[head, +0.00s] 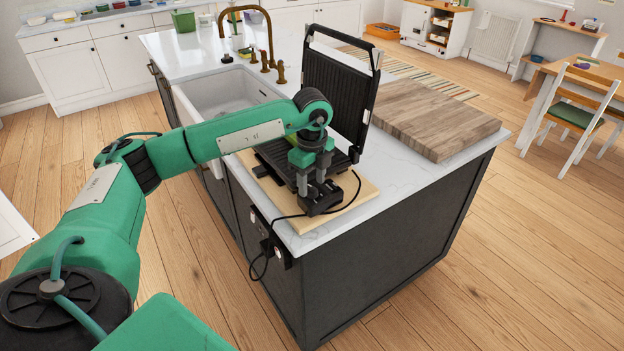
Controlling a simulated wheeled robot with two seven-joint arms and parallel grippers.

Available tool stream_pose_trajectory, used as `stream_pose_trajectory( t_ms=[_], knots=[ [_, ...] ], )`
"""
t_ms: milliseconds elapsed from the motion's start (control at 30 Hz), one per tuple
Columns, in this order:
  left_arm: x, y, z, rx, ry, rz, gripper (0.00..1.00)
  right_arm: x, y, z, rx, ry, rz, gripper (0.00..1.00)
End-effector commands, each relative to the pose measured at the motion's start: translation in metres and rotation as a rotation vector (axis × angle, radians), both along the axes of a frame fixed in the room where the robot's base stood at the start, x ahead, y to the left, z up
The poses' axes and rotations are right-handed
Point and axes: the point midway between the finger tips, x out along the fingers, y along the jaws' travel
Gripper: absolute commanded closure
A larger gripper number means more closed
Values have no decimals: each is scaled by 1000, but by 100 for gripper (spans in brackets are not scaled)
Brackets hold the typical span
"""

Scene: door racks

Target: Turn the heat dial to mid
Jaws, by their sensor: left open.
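A black contact grill (335,85) stands on a wooden board (356,204) at the near end of the island counter. Its ribbed lid is raised upright and its lower plate (270,155) is partly covered by my arm. My left gripper (311,184) points down over the front of the grill. Its jaws are open, close above or beside a dark block at the grill's front. I cannot tell whether they touch it. The heat dial cannot be made out; the gripper may hide it. My right gripper is not in view.
A black cord (270,240) loops from the grill to a socket on the island's side. A thick wooden chopping board (435,115) lies right of the grill. A sink (225,95) with a brass tap (262,30) is behind my forearm. The counter front right is clear.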

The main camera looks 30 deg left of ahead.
Motion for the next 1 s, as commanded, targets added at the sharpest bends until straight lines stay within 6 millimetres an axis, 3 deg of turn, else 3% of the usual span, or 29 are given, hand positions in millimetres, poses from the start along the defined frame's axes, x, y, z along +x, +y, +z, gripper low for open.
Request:
stream_pose_trajectory(
  t_ms=[400, 633, 1000],
  knots=[
    [0, -1, -9, -1, -1, -1, 51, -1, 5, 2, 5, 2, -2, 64],
    [0, -1, -9, -1, -1, -1, 96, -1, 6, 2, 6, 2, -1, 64],
    [0, -1, -10, -1, -1, -56, 96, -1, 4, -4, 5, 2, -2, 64]
  ],
)
